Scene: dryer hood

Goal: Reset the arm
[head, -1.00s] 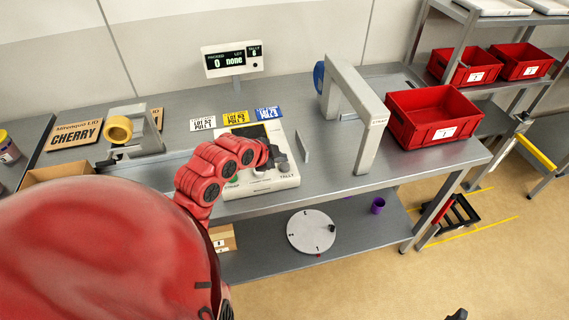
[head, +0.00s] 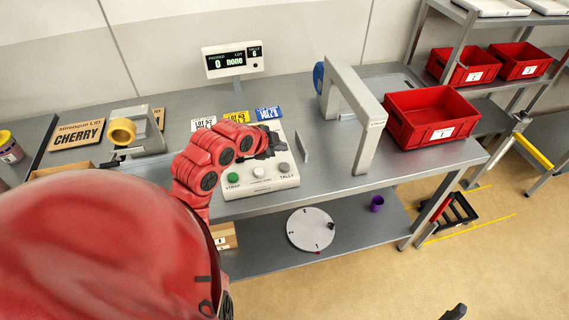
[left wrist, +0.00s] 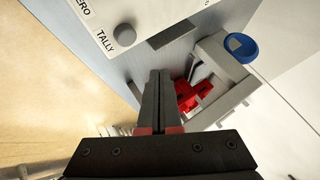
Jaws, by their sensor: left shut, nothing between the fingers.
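My red left arm reaches in from the left in the head view. Its dark left gripper (head: 270,143) is over the back part of the white button console (head: 262,188) and hides part of it. In the left wrist view the left gripper's fingers (left wrist: 158,98) are together with nothing between them. The console's green button (head: 233,177), a pale middle button and a grey button (head: 284,167) by the word TALLY are uncovered. The TALLY button also shows in the left wrist view (left wrist: 124,35). A dark piece at the bottom edge of the head view may be my right gripper (head: 454,313).
A grey arch (head: 369,130) and a red bin (head: 432,117) stand right of the console. The display (head: 232,60) behind reads 0, none and 6. A tape dispenser (head: 147,137) stands left. A round white disc (head: 311,229) lies on the lower shelf.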

